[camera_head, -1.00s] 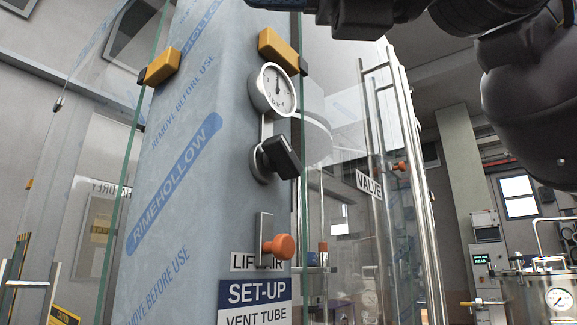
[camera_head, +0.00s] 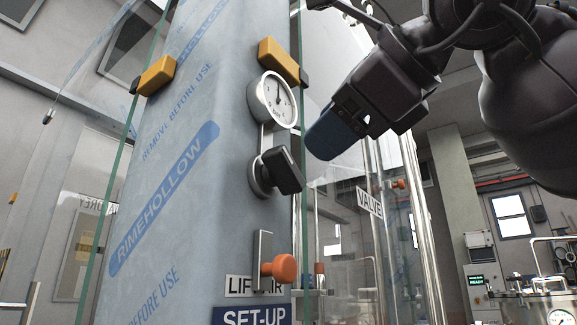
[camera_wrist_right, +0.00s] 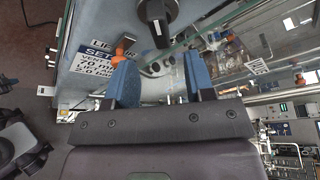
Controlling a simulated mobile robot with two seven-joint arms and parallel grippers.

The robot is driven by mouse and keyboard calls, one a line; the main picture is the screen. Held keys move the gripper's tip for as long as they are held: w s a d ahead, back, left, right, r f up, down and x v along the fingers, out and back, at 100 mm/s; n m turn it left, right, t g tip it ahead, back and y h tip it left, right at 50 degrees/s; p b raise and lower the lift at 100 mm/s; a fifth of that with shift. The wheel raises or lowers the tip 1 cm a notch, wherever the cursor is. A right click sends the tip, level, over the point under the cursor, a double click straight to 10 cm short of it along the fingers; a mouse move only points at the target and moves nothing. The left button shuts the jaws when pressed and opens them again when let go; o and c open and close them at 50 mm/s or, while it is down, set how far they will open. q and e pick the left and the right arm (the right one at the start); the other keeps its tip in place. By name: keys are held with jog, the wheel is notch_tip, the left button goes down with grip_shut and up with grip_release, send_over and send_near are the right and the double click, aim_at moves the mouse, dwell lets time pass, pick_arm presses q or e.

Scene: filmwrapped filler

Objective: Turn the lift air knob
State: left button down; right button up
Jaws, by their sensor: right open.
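A black knob (camera_head: 278,172) with a bar-like handle sits on the blue film-wrapped panel (camera_head: 185,150), below a round white gauge (camera_head: 273,99). Lower down, an orange knob (camera_head: 281,268) sticks out from a metal plate just above a partly covered LIFT AIR label (camera_head: 240,286). My right gripper (camera_head: 326,136) is to the right of the gauge and black knob, apart from both. In the right wrist view, its blue fingers (camera_wrist_right: 162,80) are spread with nothing between them. The black knob (camera_wrist_right: 158,20) and orange knob (camera_wrist_right: 122,48) show beyond the fingertips. My left gripper is not in view.
Yellow clamps (camera_head: 278,61) hold a clear glass edge beside the panel. A VALVE label (camera_head: 369,201) and upright metal rails (camera_head: 418,210) stand to the right. A steel vessel (camera_head: 545,300) is at the lower right. The space just right of the black knob looks clear.

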aim_at(293, 164)
jog(key=x, duration=0.8)
jog(key=shift+w+a, duration=0.1)
jog(key=shift+w, duration=0.1)
grip_shut()
